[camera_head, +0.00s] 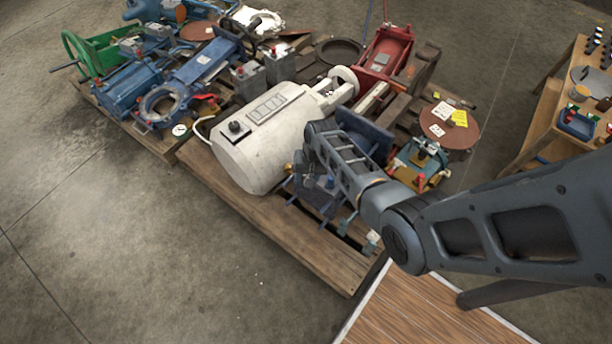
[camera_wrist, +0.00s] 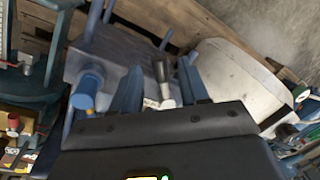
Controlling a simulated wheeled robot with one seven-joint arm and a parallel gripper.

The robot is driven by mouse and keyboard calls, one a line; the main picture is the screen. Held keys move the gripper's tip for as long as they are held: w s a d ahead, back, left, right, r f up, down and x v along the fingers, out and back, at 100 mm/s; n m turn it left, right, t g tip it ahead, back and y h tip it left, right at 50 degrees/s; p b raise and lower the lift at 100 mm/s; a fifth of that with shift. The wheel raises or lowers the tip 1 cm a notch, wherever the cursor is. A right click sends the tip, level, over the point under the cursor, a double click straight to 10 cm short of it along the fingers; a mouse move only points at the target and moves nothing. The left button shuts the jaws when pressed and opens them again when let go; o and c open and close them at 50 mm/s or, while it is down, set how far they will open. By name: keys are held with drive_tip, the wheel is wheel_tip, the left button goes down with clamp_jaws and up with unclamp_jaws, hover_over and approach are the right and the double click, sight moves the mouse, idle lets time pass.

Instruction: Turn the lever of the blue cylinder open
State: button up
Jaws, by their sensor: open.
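The blue cylinder (camera_head: 318,200), a blue block with protruding rods, sits at the front of the pallet beside the white tank, largely covered by my arm. In the wrist view the blue body (camera_wrist: 112,48) fills the upper left. A small lever (camera_wrist: 161,72) with a dark grip and pale lower end shows between my fingers. My gripper (camera_wrist: 160,84) is open, with one finger on either side of the lever. Contact with the lever cannot be made out. In the head view my gripper (camera_head: 306,170) is small and dark against the cylinder.
The white tank (camera_head: 262,140) stands close on the left and also shows in the wrist view (camera_wrist: 232,62). A red machine part (camera_head: 385,55) and a brown disc (camera_head: 455,128) lie behind and right. A wooden workbench (camera_head: 550,120) stands at right. The floor at left is clear.

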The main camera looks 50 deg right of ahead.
drive_tip(key=shift+r, duration=0.1)
wheel_tip(320, 180, up, 8)
drive_tip(key=s+p, duration=0.1)
drive_tip(key=p, duration=0.1)
drive_tip(key=shift+d+f, duration=0.25)
drive_tip(key=shift+d, duration=0.2)
drive_tip(key=shift+s, duration=0.1)
drive_tip(key=s+a+r+n+t+h+p, duration=0.1)
drive_tip(key=s+a+r+n+t+h, duration=0.2)
drive_tip(key=s, duration=0.6)
drive_tip(key=s+a+r+n+t+p, duration=0.1)
drive_tip(key=s+a+r+n+t, duration=0.15)
drive_tip(key=s+a, duration=0.5)
drive_tip(key=s+a+r+n+t, duration=0.1)
drive_tip(key=s+r, duration=0.3)
drive_tip(key=r, duration=0.6)
drive_tip(key=s+a+r+n+t+y, duration=0.1)
drive_tip(key=s+a+r+t, duration=0.3)
drive_tip(key=r, duration=0.7)
drive_tip(key=s+a+r+n+t, duration=0.2)
drive_tip(key=s+r+t, duration=0.1)
drive_tip(key=r, duration=0.7)
drive_tip(key=shift+s+a+r+y, duration=0.15)
drive_tip(key=shift+s+a+y, duration=0.2)
drive_tip(key=shift+s, duration=0.45)
